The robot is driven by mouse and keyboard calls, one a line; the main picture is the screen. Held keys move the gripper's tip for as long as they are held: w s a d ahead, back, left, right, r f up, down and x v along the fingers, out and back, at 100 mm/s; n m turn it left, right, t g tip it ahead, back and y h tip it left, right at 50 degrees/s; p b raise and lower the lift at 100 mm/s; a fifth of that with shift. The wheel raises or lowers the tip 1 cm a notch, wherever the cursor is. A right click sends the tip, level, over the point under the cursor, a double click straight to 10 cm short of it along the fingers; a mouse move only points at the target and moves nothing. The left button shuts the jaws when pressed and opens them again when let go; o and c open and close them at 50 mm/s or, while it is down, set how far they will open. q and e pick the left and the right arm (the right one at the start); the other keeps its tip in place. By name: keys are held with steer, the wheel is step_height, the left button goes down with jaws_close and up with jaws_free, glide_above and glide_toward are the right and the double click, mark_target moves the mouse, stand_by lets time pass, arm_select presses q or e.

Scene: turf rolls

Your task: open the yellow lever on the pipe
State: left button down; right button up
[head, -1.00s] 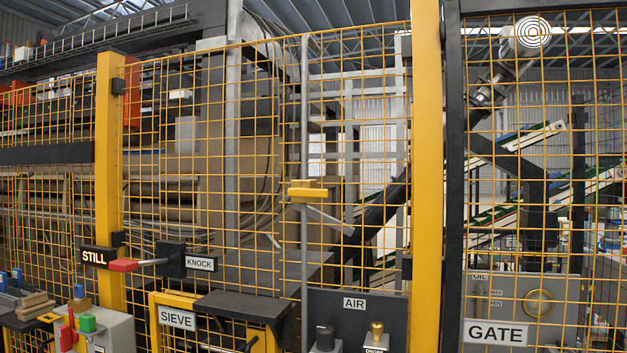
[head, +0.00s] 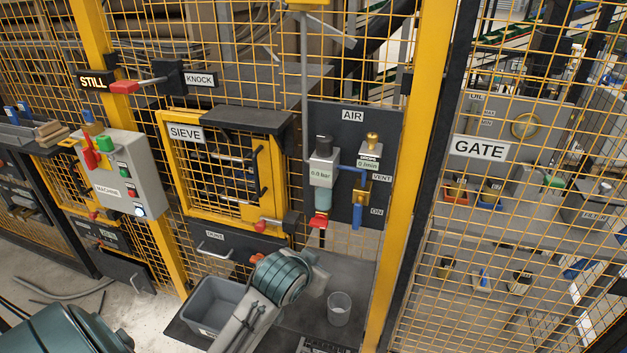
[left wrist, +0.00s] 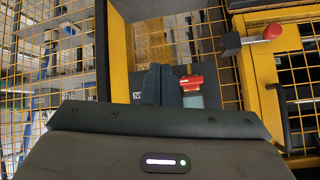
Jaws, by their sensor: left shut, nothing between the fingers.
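A yellow bar on the thin vertical grey pipe (head: 305,75) is cut off at the top edge of the head view, with only its lower edge (head: 306,5) and a slanted grey plate showing. On the AIR panel (head: 325,112), a brass-yellow valve (head: 360,185) sits on a blue pipe, with a blue handle (head: 357,217) hanging down. My left gripper (left wrist: 160,85) shows dark, shut, empty fingers in the left wrist view, which looks upside down. Beside them are a red handle (left wrist: 192,82) and a grey-teal cylinder. The head view hides its fingers. My right gripper is not in view.
A wire fence with yellow posts (head: 398,200) closes off the machine. The SIEVE door (head: 182,200) and a red knob (head: 261,226) are left of the AIR panel. A grey bin (head: 197,315) and a clear cup (head: 340,308) stand below.

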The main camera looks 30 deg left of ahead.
arm_select(q)
steer(key=w+a+r+n+t+y, duration=0.1)
steer(key=w+r+t, duration=0.2)
steer(key=r, duration=1)
steer(key=w+a+r+t+y, duration=0.1)
steer(key=w+a+r+t, duration=0.15)
steer(key=r, duration=1.05)
steer(key=w+r+n+t+y, duration=0.1)
steer(key=w+r+t, duration=0.2)
steer(key=r, duration=1)
steer(key=s+r+t, duration=0.1)
steer(key=s+r, duration=0.2)
steer(key=r, duration=0.4)
steer(key=s+a+r+n+t+y, duration=0.1)
steer(key=s+r+t, duration=0.1)
steer(key=r, duration=0.5)
steer(key=shift+s+a+r+n+y+p, duration=0.25)
steer(key=shift+s+r+n+y+p, duration=0.05)
steer(key=shift+s+r, duration=0.1)
steer(key=p+x, duration=0.6)
steer(key=x, duration=0.4)
step_height(320, 180, down, 4)
steer(key=shift+r+p, duration=0.1)
steer(key=shift+p, duration=0.55)
